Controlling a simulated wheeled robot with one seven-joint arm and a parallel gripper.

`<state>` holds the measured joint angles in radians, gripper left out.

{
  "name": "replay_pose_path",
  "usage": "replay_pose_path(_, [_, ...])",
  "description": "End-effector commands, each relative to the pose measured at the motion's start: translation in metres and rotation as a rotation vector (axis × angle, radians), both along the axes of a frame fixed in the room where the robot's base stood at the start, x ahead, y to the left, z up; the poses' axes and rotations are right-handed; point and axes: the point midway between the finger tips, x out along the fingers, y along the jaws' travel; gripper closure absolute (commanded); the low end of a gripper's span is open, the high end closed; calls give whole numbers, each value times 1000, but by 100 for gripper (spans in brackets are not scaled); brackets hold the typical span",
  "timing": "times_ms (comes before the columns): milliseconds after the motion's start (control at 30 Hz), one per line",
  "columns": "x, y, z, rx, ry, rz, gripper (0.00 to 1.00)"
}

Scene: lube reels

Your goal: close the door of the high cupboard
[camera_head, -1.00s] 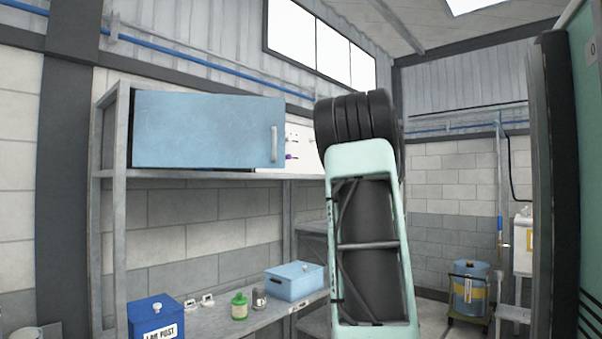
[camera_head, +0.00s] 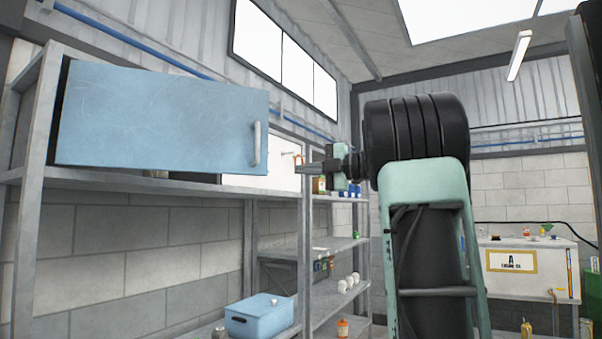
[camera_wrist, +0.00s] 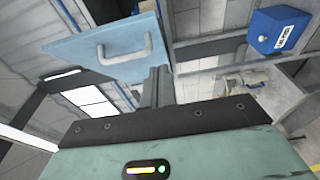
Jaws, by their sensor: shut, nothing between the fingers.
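The high cupboard's door (camera_head: 160,118) is a flat light blue panel at upper left in the head view, with a pale bar handle (camera_head: 257,143) near its right edge. It appears to stand open, with items showing below it and to its right; how far is hard to tell. My gripper (camera_head: 304,168) is shut and empty, pointing left, to the right of the handle and a little lower in the picture. In the wrist view the shut fingers (camera_wrist: 162,73) show beside the door (camera_wrist: 85,42) and its handle (camera_wrist: 125,52), with no clear contact.
A grey shelf rack (camera_head: 250,250) carries the cupboard. A blue box (camera_head: 258,315) sits on its lower level, and small bottles and jars stand on shelves behind my gripper. A dark upright edge (camera_head: 582,120) is close at far right. A blue bin (camera_wrist: 278,30) shows in the wrist view.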

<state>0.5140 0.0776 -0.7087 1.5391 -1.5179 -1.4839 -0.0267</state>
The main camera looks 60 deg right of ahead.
Motion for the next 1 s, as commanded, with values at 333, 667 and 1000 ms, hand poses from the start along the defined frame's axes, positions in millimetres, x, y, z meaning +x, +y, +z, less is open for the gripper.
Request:
replay_pose_path(333, [70, 19, 4, 0, 2, 3, 100])
replay_pose_path(667, [109, 4, 3, 0, 1, -3, 100])
replay_pose_path(1000, [115, 1, 0, -2, -1, -3, 100])
